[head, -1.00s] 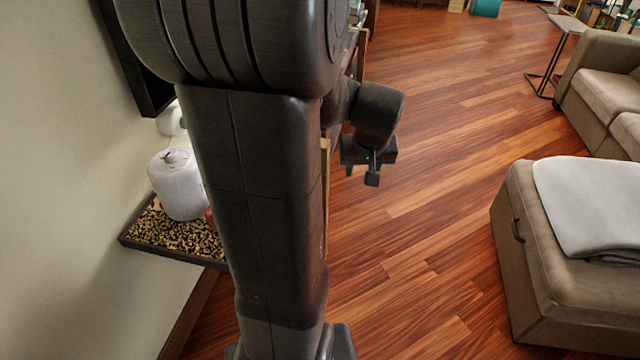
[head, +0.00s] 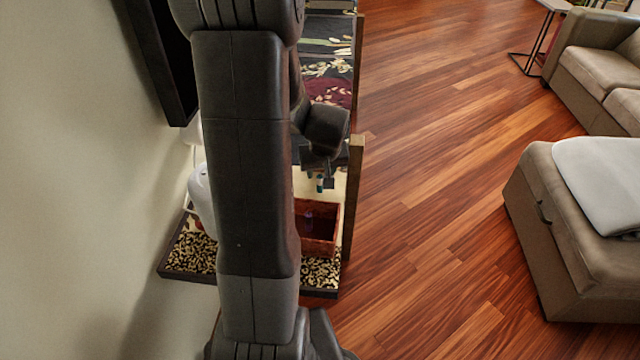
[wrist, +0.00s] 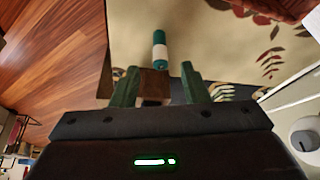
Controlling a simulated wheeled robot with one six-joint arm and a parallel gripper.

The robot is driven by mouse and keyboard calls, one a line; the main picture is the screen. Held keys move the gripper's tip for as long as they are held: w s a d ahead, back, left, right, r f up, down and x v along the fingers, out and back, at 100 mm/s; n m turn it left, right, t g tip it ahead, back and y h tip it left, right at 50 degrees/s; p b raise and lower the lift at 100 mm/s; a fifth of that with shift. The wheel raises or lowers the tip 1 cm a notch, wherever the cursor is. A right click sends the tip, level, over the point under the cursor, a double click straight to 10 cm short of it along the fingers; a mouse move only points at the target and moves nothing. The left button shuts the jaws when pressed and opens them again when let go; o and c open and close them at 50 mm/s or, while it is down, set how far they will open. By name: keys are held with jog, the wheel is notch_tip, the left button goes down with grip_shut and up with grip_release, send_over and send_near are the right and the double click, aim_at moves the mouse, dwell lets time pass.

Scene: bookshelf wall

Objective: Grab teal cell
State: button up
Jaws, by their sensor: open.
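The teal cell is a small upright-looking cylinder, teal with a white band, and shows in the wrist view (wrist: 159,50) just beyond my fingertips, roughly centred between them. In the head view the teal cell (head: 320,185) is a small spot just below my gripper (head: 316,165), on or above a pale surface. In the wrist view my gripper (wrist: 159,82) is open, with one finger on each side and nothing held. A small brown block (wrist: 155,86) shows between the fingers, nearer than the cell. Whether the fingers touch anything cannot be told.
A reddish-brown open box (head: 318,228) stands on a black-and-cream patterned shelf (head: 190,255), close below the cell. A wooden post (head: 354,190) rises at the right edge. A white rounded object (head: 201,200) is partly behind my arm. Wooden floor on the right is clear up to the ottoman (head: 560,230).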

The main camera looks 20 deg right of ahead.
jog(key=shift+w+f, duration=0.25)
jog(key=shift+f, duration=0.35)
jog(key=shift+c, duration=0.4)
grip_shut()
